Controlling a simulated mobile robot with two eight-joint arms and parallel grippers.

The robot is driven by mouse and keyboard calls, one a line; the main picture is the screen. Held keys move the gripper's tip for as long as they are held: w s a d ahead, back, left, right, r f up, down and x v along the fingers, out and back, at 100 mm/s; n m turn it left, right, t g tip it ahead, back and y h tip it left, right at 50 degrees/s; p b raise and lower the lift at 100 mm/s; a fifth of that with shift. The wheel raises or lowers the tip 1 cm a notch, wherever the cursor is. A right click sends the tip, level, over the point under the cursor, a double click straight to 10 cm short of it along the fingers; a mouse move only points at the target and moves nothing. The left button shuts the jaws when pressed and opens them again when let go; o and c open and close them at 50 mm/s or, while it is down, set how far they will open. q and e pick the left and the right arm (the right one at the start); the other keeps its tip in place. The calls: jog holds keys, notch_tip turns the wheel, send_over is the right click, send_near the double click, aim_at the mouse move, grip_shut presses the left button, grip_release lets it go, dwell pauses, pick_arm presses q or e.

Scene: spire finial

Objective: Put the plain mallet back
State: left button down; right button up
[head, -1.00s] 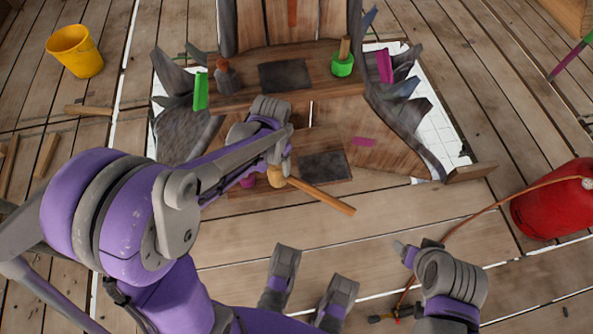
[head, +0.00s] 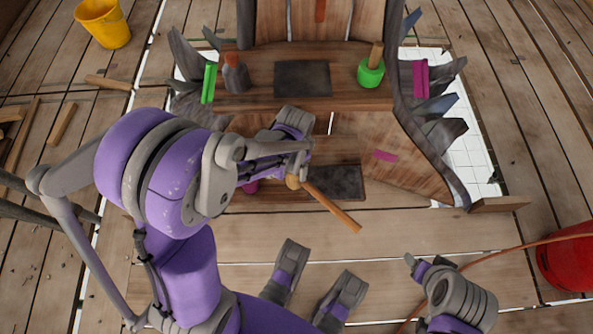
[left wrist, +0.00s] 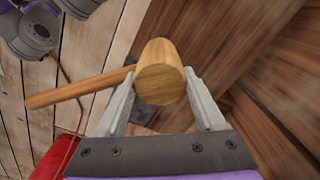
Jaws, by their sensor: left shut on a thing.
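The plain mallet has a pale wooden head (left wrist: 160,72) and a wooden handle (head: 333,208). My left gripper (head: 300,168) is shut on its head, one finger on each side in the left wrist view. In the head view the handle slants down to the right, in front of a dark pad (head: 345,182) on the lower wooden step. I cannot tell its height above the step. Another dark pad (head: 302,78) lies bare on the upper shelf. My right gripper (head: 413,262) is at the lower right, away from the mallet; its jaws are unclear.
On the upper shelf stand a green object with a wooden handle (head: 370,72) and a grey-brown one (head: 235,75). A magenta object (head: 250,187) is partly hidden by my left arm. Jagged grey pieces flank the shelf. A red container (head: 568,262) and hose are at right.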

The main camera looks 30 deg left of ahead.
pick_arm(q)
jog(key=shift+f+b, duration=0.4)
jog(key=shift+f, duration=1.1)
jog(key=shift+f, duration=0.2)
grip_release()
